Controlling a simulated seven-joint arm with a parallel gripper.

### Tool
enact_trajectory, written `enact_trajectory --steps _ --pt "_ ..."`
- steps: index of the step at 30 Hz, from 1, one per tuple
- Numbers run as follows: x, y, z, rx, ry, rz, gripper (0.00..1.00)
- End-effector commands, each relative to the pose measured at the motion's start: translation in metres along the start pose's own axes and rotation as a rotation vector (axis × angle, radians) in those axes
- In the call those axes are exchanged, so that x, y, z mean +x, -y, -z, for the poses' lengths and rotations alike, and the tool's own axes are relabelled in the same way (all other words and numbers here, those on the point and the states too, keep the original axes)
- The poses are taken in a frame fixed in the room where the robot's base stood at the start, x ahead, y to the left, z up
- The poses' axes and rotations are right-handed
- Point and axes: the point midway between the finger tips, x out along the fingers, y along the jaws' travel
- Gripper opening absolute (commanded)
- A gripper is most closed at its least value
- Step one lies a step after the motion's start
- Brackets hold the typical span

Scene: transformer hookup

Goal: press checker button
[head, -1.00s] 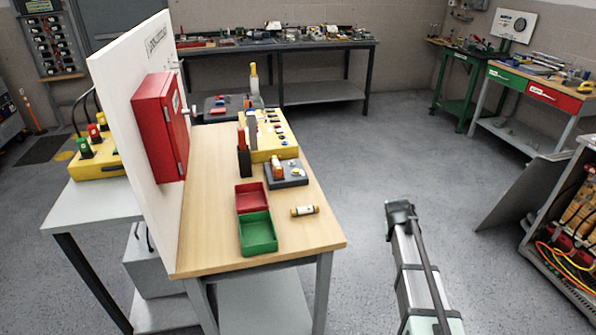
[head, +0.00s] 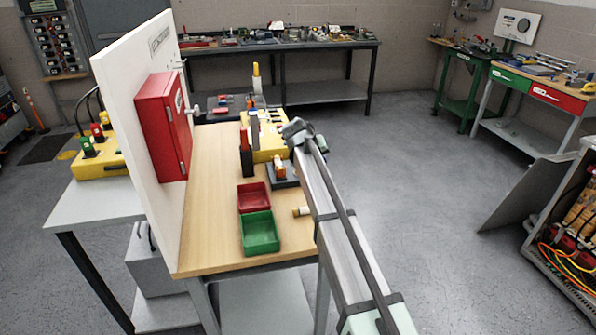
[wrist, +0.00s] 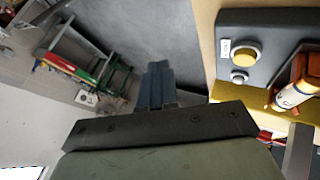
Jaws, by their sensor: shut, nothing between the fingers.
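The checker is a dark grey box (head: 283,182) on the wooden bench, partly hidden behind my arm in the head view. In the wrist view the box (wrist: 273,27) shows at the upper right, with a round yellow button (wrist: 243,57), a small pale round part (wrist: 239,77) and a white label. An orange and white cylinder (wrist: 296,86) sits on it. My gripper (head: 294,130) is shut and empty, over the right side of the bench. In the wrist view its fingers (wrist: 157,84) point past the bench edge, left of the button and apart from it.
A yellow block (head: 262,130) with several parts stands behind the checker. A red tray (head: 253,196) and a green tray (head: 260,233) lie in front. A loose cylinder (head: 301,211) is partly covered by my arm. A white panel with a red cabinet (head: 165,128) borders the left.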

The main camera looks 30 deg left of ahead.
Motion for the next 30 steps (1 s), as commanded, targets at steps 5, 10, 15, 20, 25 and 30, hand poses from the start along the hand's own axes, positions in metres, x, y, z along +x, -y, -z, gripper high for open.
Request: enact_trajectory --steps 5,10,15,20,25,30 --pt "-0.038 0.027 0.042 -0.023 -0.053 -0.011 0.00" --pt "-0.060 0.041 0.062 -0.034 -0.083 -0.018 0.00" --pt "-0.069 0.045 0.069 -0.037 -0.094 -0.021 0.00" --pt "-0.070 0.045 0.069 -0.037 -0.095 -0.021 0.00" --pt "-0.070 0.045 0.069 -0.037 -0.095 -0.021 0.00" --pt "-0.068 0.047 0.068 -0.038 -0.094 -0.021 0.00"
